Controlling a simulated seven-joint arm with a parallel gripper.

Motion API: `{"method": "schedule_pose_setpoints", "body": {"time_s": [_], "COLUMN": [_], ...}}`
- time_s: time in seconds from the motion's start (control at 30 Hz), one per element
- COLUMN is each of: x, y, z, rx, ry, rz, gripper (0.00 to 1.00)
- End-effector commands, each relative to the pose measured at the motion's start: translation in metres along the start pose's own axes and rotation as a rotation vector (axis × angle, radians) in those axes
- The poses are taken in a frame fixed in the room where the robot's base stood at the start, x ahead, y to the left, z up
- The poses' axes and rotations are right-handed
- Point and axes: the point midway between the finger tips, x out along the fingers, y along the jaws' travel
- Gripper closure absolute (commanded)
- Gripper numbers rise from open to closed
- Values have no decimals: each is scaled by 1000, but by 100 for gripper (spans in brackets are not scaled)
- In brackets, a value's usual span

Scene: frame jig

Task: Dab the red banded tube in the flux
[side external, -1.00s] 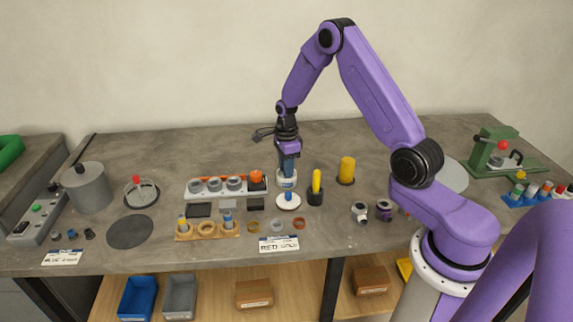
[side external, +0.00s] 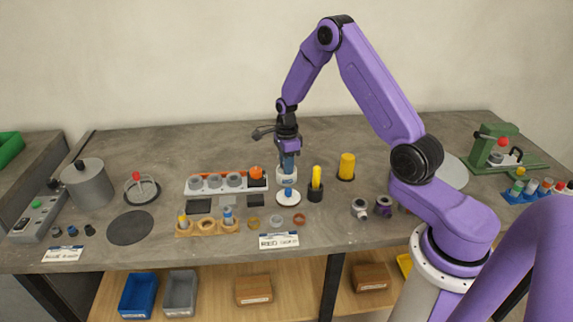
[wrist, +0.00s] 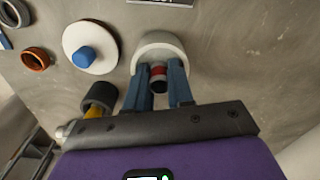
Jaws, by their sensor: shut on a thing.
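My gripper (wrist: 163,88) is shut on the red banded tube (wrist: 158,72), a dark tube with a red band between its blue fingers. In the side view my gripper (side external: 288,168) points straight down at a white round pot (side external: 287,180), which I take to be the flux. In the wrist view the fingertips and tube are at the mouth of this pot (wrist: 165,41). The tube's lower end is hidden, so its depth in the pot is unclear. A white disc with a blue knob (wrist: 88,60), apparently the lid, lies beside the pot.
A yellow cylinder (side external: 347,166) stands behind right. Bare bench lies behind the pot.

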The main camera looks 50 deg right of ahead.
Motion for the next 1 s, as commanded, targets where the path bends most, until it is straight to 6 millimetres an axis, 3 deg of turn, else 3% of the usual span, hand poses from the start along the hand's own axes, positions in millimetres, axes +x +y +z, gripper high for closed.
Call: {"method": "schedule_pose_setpoints", "body": {"time_s": [0.33, 1.0], "x": [-2, -36], "y": [0, 0], "z": [0, 0], "rx": [0, 0], "ry": [0, 0], "rz": [-1, -1], "gripper": [100, 100]}}
